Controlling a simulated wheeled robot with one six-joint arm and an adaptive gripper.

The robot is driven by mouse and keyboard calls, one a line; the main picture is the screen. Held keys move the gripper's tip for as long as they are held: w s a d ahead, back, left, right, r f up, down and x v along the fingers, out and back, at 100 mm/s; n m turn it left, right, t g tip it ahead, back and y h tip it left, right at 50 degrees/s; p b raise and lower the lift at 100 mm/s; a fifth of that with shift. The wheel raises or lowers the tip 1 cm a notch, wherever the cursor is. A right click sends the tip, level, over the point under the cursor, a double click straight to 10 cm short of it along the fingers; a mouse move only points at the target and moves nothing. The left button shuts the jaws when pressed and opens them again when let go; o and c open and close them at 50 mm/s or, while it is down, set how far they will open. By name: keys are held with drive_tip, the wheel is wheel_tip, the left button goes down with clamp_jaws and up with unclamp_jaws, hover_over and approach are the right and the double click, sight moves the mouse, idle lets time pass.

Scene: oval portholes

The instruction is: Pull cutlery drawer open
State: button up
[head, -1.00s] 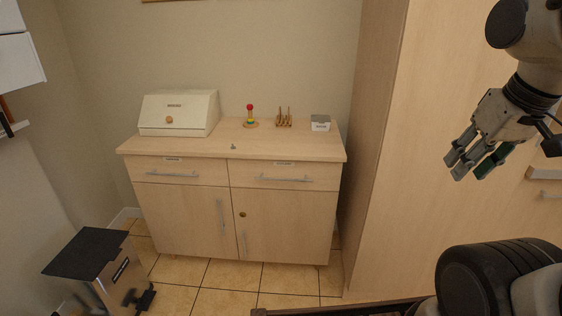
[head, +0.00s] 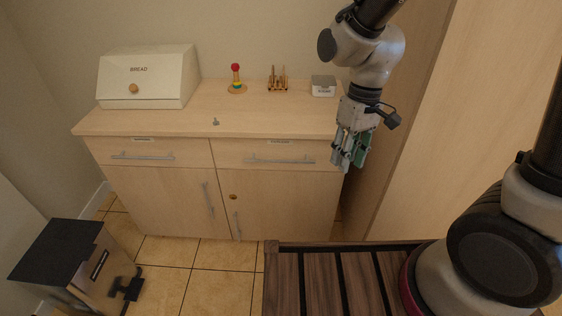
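The wooden cabinet has two shut drawers side by side below its top. The left drawer (head: 190,146) has a horizontal metal bar handle (head: 142,157) and a small label (head: 143,139) too small to read. The right drawer (head: 232,149) has a similar handle (head: 280,161) and label (head: 280,141), also unreadable, so I cannot tell which is the cutlery drawer. My gripper (head: 350,160) points down at the cabinet's right end, to the right of the right drawer's handle and apart from it. Its fingers overlap in view, so their opening is unclear.
On the cabinet top are a bread box (head: 148,78), a ring stacker (head: 236,80), a wooden rack (head: 278,82), a small white box (head: 323,87) and a small grey item (head: 215,122). Doors are below. A bin (head: 65,262) stands at lower left. Tall wood panel at right.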

drive_tip(key=w+a+f+n, duration=0.1)
drive_tip(key=a+f+n, duration=0.2)
drive_tip(key=a+f, duration=1.15)
drive_tip(key=n+t+h, duration=0.1)
drive_tip(key=n+t, duration=0.7)
drive_tip(key=t, duration=0.9)
approach(280, 162)
drive_tip(key=r+x, duration=0.1)
drive_tip(key=x, duration=0.2)
drive_tip(key=shift+n, duration=0.3)
drive_tip(key=x, duration=0.4)
drive_tip(key=f+x, duration=0.1)
drive_tip(key=x, duration=0.2)
drive_tip(key=shift+w+f, duration=0.1)
drive_tip(key=shift+w, duration=0.2)
